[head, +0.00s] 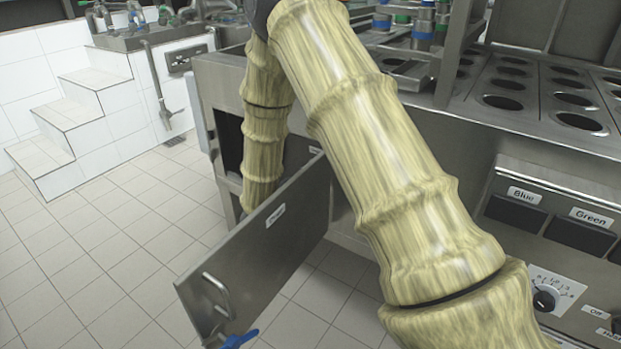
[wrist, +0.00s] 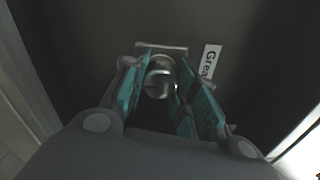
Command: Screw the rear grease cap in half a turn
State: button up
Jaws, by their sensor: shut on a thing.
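In the wrist view a round, shiny metal grease cap (wrist: 159,80) sits on a bracket on the dark wall inside the cabinet. A white label (wrist: 209,65), partly hidden and reading "Grea", is just right of it. My gripper (wrist: 158,88) has its teal-padded fingers on either side of the cap and is shut on it. The cap's turn angle cannot be told. In the head view my arm reaches behind the open cabinet door, and the gripper and cap are hidden.
The open metal door (head: 262,242), with a bar handle and a blue latch (head: 238,339), stands between my arm and the tiled floor (head: 90,240). The machine's counter with cup holes (head: 503,103) is at the right. White steps (head: 75,130) stand at the left.

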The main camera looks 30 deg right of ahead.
jog(key=o, duration=1.1)
jog(key=shift+c, duration=0.2)
jog(key=v, duration=1.2)
jog(key=shift+f, duration=0.1)
